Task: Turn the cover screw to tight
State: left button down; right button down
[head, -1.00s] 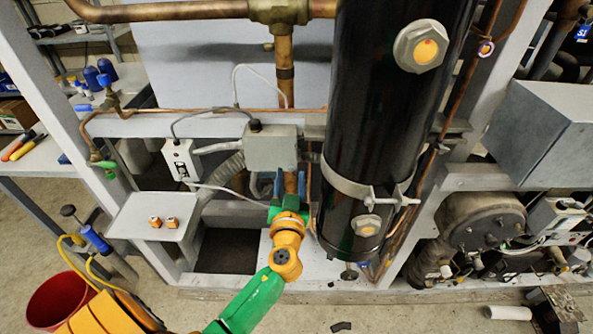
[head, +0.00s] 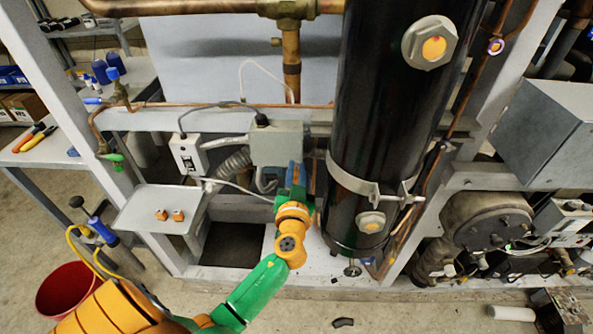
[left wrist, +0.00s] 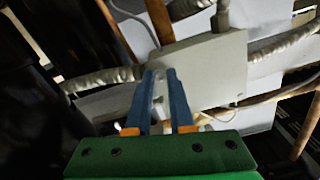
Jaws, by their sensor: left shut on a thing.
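A grey cover box (head: 276,146) is mounted on the rack's cross rail, left of the black cylinder; it fills the middle of the left wrist view (left wrist: 212,62). My left gripper (head: 297,168) reaches up to the box's lower right edge. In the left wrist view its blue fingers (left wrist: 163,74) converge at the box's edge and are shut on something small. I take this to be the cover screw, but the fingertips hide it and I cannot see its head or how far it is turned. My right gripper is not in view.
The black cylinder (head: 385,120) with its clamp (head: 350,182) stands close right of my gripper. A switch box (head: 187,155) and cables (head: 232,182) lie left of the cover box. A small shelf (head: 150,228) holds two orange-topped pieces (head: 170,215). A red bucket (head: 68,290) stands lower left.

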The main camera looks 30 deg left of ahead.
pick_arm(q)
jog(key=m, duration=0.3)
jog(key=shift+m, duration=0.4)
jog(key=m, duration=0.4)
jog(key=shift+m, duration=0.3)
jog(key=m, duration=0.4)
jog(key=shift+m, duration=0.3)
jog(key=m+p, duration=0.1)
jog(key=m, duration=0.3)
jog(key=shift+r, duration=0.1)
jog(key=m+p, duration=0.2)
jog(key=m, duration=0.3)
jog(key=m+p, duration=0.1)
jog(key=m, duration=0.3)
jog(key=shift+m+p, duration=0.3)
jog(key=shift+p, duration=0.05)
jog(key=m+p, duration=0.1)
jog(key=m, duration=0.3)
jog(key=shift+p, duration=0.35)
jog(key=shift+m+p, duration=0.75)
jog(key=shift+m, duration=1.75)
